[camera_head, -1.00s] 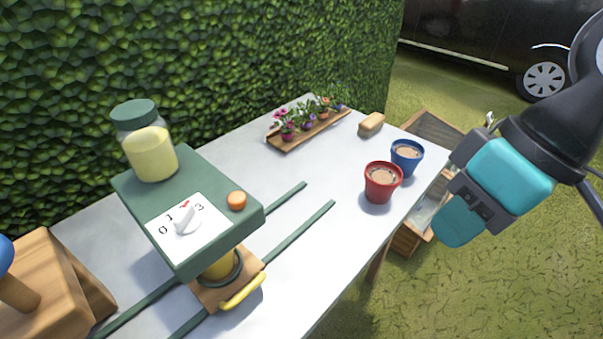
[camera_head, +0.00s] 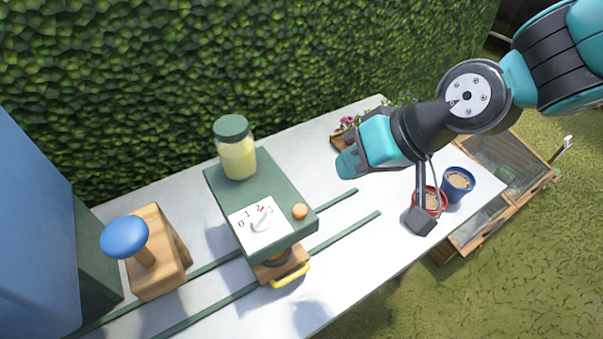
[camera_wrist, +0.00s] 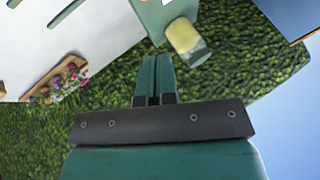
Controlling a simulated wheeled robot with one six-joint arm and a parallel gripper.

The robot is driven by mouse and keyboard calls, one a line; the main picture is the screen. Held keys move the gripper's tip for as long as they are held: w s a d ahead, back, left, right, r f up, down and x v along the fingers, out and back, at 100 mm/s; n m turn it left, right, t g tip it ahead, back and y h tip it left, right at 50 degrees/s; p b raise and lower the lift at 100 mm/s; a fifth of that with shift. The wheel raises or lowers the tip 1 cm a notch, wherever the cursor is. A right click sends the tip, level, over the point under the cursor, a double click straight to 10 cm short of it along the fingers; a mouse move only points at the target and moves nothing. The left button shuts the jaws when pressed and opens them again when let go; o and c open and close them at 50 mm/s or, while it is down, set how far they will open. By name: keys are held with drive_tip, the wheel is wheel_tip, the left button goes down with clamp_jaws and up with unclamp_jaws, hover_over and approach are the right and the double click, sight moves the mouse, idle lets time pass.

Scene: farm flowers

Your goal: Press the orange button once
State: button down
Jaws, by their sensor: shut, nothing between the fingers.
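The orange button (camera_head: 300,211) is a small round knob on the top of the green machine (camera_head: 262,190), at its right front. Beside it a white dial (camera_head: 262,222) has numbers and a red-tipped pointer. A jar (camera_head: 236,148) with yellow contents and a green lid stands on the machine's back part. My gripper (camera_head: 347,166) is shut and empty, in the air above the table, to the right of and apart from the button. In the wrist view the shut fingers (camera_wrist: 156,78) point toward the jar (camera_wrist: 185,38) and hedge; the button is not visible there.
A flower tray (camera_head: 340,142) is partly hidden behind my arm. A red pot (camera_head: 430,203) and a blue pot (camera_head: 457,184) stand at the table's right. Two green rails (camera_head: 345,231) run along the table (camera_head: 330,290). A blue-knobbed wooden block (camera_head: 160,262) stands at left.

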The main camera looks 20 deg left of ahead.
drive_tip(key=y+p, duration=0.1)
drive_tip(key=p, duration=0.2)
hover_over(302, 207)
drive_tip(key=shift+f, duration=0.45)
drive_tip(key=shift+f, duration=0.1)
wheel_tip(302, 207, down, 9)
drive_tip(key=b, duration=0.6)
idle(1.4)
drive_tip(key=shift+f+b, duration=0.25)
drive_tip(key=shift+b, duration=0.3)
